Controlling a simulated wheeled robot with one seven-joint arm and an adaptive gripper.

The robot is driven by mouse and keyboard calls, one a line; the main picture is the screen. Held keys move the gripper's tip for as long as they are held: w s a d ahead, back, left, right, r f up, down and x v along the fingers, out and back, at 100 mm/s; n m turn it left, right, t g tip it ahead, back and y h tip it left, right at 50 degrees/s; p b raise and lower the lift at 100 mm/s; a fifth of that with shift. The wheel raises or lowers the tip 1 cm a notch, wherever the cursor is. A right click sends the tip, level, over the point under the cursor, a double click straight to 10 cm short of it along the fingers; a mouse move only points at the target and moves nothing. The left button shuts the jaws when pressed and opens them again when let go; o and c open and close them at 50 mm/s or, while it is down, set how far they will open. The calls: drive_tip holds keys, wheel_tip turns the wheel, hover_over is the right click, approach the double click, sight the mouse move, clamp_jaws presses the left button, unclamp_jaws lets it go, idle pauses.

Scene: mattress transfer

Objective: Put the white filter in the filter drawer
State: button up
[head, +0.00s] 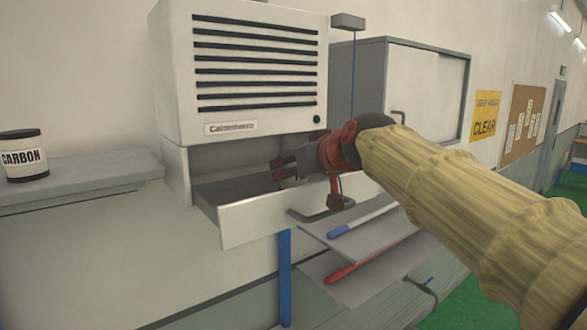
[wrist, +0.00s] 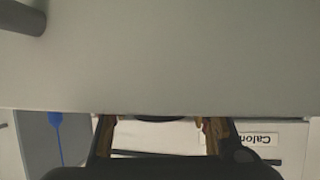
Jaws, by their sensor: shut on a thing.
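The filter drawer (head: 280,217) is pulled open beneath the white vented unit (head: 255,60). My gripper (head: 285,168) reaches in from the right over the drawer, its fingers pointing left. The head view does not clearly show the white filter. Whether it touches the drawer floor cannot be told.
A CARBON canister (head: 24,156) stands on the grey ledge (head: 80,180) at left. Shelves below hold a blue-handled tool (head: 345,229) and a red-handled tool (head: 345,270). A grey cabinet (head: 425,90) is behind my arm.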

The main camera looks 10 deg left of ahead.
drive_tip(key=o, duration=0.8)
drive_tip(key=shift+f, duration=0.2)
drive_tip(key=shift+c, duration=0.2)
drive_tip(key=o, duration=0.4)
drive_tip(key=shift+r, duration=0.1)
drive_tip(key=shift+o, duration=0.4)
drive_tip(key=shift+r, duration=0.1)
drive_tip(key=shift+s+d+r, duration=0.15)
drive_tip(key=shift+r, duration=0.05)
drive_tip(key=b+v, duration=0.2)
drive_tip(key=v, duration=0.9)
drive_tip(key=shift+s+d+r, duration=0.1)
drive_tip(key=shift+s, duration=0.1)
